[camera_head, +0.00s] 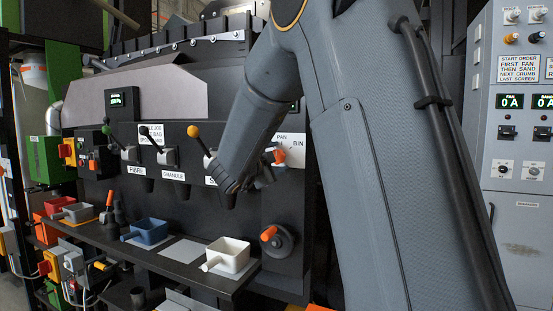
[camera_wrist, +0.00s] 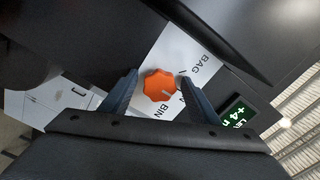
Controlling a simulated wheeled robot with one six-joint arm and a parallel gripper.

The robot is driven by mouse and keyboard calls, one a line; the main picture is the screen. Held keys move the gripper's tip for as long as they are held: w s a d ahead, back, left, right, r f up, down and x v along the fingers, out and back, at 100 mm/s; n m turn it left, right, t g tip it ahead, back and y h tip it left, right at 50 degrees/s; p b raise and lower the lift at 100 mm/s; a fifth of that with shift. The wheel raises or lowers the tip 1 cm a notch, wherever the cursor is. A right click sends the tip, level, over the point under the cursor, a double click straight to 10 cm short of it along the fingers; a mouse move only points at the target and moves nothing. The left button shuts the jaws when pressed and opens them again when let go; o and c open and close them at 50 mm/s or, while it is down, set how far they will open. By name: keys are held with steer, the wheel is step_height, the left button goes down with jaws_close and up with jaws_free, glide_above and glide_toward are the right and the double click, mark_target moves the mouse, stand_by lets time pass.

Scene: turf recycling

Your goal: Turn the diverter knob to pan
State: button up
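The orange diverter knob (camera_wrist: 160,86) is a lobed knob on a white label plate (camera_wrist: 176,52) in the wrist view. "BAG" and "BIN" can be read on the plate; another label is partly hidden by a finger. In the head view the knob (camera_head: 279,155) shows beside my gripper, with "PAN" above it and "BIN" to its right. My gripper (camera_wrist: 157,80) is open, with one finger on each side of the knob and a visible gap on both sides. Which label the knob points to I cannot tell.
Levers with yellow, black and green balls (camera_head: 193,131) stand left of my gripper. Below is a shelf with a white scoop (camera_head: 228,256) and a blue scoop (camera_head: 149,232). A grey control cabinet (camera_head: 520,220) stands at right.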

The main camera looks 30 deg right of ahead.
steer(key=b+v, duration=0.2)
steer(key=v, duration=0.5)
steer(key=shift+s+a, duration=0.25)
steer(key=shift+a, duration=0.1)
steer(key=w+a+f+n+t+y, duration=0.3)
steer(key=a+f+n+y, duration=0.5)
steer(key=f+n, duration=0.25)
steer(key=s+a+f+n+g+y, duration=0.2)
steer(key=s+a+f+n+y, duration=0.15)
steer(key=f, duration=0.35)
steer(key=s+a+f+n+g+y, duration=0.25)
steer(key=s+a+f, duration=0.2)
steer(key=f, duration=0.25)
steer(key=s+d+f+n+g, duration=0.1)
steer(key=s+f+n+g, duration=0.2)
steer(key=s+f, duration=0.3)
steer(key=s+f+n+g, duration=0.3)
steer(key=s+f+g, duration=0.3)
steer(key=s, duration=1.1)
steer(key=shift+s+d+f+n, duration=0.15)
steer(key=shift+s+d+n, duration=0.15)
steer(key=shift+d+n, duration=0.1)
